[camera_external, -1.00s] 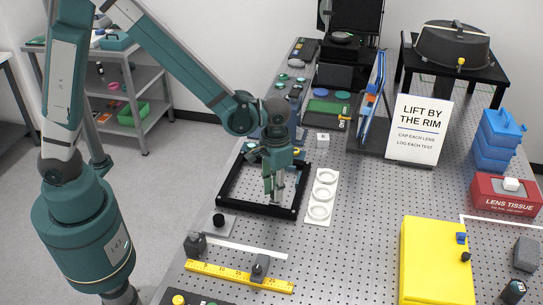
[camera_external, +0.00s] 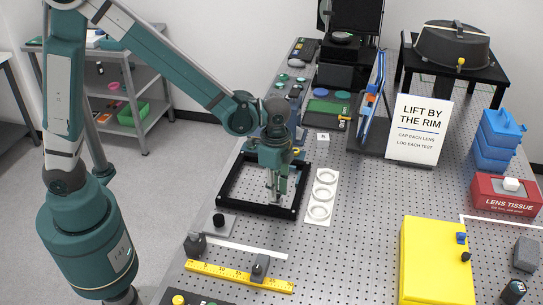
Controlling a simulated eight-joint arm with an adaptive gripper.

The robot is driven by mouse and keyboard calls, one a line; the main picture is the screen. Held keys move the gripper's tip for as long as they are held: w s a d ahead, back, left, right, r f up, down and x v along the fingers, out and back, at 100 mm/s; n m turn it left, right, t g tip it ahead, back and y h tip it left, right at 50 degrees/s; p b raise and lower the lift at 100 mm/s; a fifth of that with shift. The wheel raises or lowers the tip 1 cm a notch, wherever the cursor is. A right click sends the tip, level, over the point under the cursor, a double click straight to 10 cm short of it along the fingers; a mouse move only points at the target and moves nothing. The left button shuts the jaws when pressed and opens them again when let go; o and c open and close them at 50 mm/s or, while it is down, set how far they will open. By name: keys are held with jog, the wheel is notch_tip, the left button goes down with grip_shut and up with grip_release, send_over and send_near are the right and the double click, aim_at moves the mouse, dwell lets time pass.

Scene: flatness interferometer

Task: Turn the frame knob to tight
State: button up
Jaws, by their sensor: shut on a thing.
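A black square frame (camera_external: 232,205) lies flat on the perforated metal table. My gripper (camera_external: 275,196) points straight down over the frame's right side, with its fingertips low at or just inside the frame. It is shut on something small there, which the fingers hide. The frame knob cannot be made out on its own, so I cannot tell how far it is turned.
A white strip with several rings (camera_external: 322,197) lies right of the frame. A yellow ruler (camera_external: 225,275) and small dark blocks lie in front. A sign (camera_external: 417,130), yellow case (camera_external: 435,262) and red tissue box (camera_external: 507,196) stand to the right.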

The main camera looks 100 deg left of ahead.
jog(key=shift+m, duration=0.9)
jog(key=o, duration=0.9)
jog(key=shift+r, duration=0.2)
jog(key=shift+r, duration=5.85)
jog(key=shift+d, duration=0.1)
